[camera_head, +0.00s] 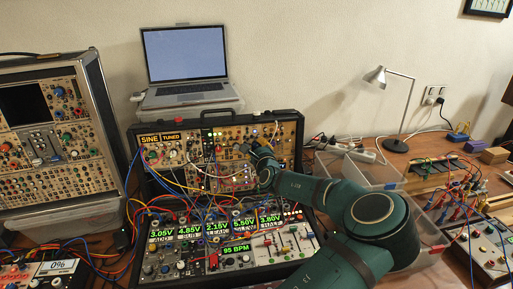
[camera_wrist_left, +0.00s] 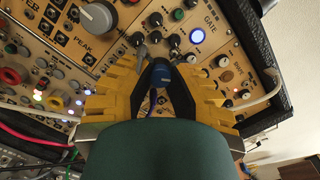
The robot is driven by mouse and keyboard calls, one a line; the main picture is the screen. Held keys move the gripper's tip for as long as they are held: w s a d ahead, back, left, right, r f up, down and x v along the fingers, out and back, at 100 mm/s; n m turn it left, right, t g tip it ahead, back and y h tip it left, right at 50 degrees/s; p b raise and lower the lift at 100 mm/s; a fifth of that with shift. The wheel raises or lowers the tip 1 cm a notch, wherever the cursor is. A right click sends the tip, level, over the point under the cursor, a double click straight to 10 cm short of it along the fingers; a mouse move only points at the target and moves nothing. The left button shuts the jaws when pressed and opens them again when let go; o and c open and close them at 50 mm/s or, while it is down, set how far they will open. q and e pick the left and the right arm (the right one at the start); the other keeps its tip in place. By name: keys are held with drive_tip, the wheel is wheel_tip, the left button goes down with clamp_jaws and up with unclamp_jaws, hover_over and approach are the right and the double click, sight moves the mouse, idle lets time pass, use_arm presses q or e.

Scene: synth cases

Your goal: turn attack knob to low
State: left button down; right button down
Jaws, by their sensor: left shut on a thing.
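The attack knob cannot be told apart for certain; the upper synth panel (camera_head: 215,180) carries many small knobs, jacks and cables. My left gripper (camera_head: 259,152) reaches from the lower right to the right half of this panel. In the left wrist view, the yellow fingers of my left gripper (camera_wrist_left: 161,72) close around a dark, blue-topped piece (camera_wrist_left: 160,66). Whether it is a knob or a cable plug is unclear. Labels GATE and PEAK show above, with small black knobs and a lit white-blue button (camera_wrist_left: 197,36). My right gripper is not in view.
A laptop (camera_head: 187,55) stands behind the synth case. Patch cables (camera_head: 180,180) cross the panel left of the gripper. A lower mixer with green displays (camera_head: 236,249) lies in front. A clear bin (camera_head: 365,168) and a lamp (camera_head: 396,146) stand to the right. Another rack (camera_head: 50,190) stands left.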

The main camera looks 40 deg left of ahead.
use_arm(q)
drive_tip(key=n, duration=0.6)
drive_tip(key=shift+g, duration=0.4)
drive_tip(key=shift+w+n+h, duration=0.1)
drive_tip(key=shift+n+h, duration=0.2)
drive_tip(key=shift+n, duration=2)
drive_tip(key=c, duration=1.1)
unclamp_jaws()
drive_tip(key=shift+d, duration=0.1)
